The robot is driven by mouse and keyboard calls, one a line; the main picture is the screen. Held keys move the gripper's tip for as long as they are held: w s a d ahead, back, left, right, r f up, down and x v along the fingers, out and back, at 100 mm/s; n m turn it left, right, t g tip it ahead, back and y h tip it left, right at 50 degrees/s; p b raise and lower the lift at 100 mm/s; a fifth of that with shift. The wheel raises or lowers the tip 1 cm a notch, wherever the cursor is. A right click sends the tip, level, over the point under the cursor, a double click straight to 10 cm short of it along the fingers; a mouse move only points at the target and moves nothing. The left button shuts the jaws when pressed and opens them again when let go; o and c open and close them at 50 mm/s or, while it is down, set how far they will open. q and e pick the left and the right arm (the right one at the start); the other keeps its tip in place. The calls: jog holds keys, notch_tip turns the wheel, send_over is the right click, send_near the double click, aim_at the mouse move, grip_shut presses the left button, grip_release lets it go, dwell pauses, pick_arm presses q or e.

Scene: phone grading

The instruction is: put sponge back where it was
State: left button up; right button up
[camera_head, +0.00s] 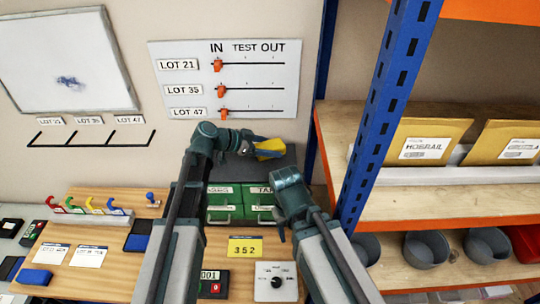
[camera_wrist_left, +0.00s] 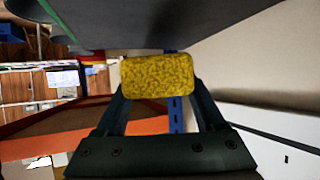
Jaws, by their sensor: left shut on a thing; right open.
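The yellow sponge (camera_head: 270,147) is held by my left gripper (camera_head: 258,146), up by the wall and over the dark grey top of the green drawer unit (camera_head: 223,206). In the left wrist view the sponge (camera_wrist_left: 157,76) sits between the two fingers, its rough yellow face toward the camera. I cannot tell whether it touches the dark surface close by. My right gripper (camera_head: 281,232) is open and empty, low in front of the drawer unit's right side.
A blue upright post (camera_head: 384,110) and wooden shelves with envelopes (camera_head: 432,141) and grey bowls (camera_head: 427,249) stand to the right. A slider board (camera_head: 235,80) hangs above. Colored hooks (camera_head: 92,207), cards and a yellow 352 sign (camera_head: 245,247) occupy the bench.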

aim_at(270, 161)
pick_arm(q)
jog(key=shift+w+f+b, duration=0.1)
jog(key=shift+f+b, duration=1.6)
jog(key=shift+f, duration=0.1)
jog(key=shift+f, duration=0.1)
jog(key=o, duration=1.3)
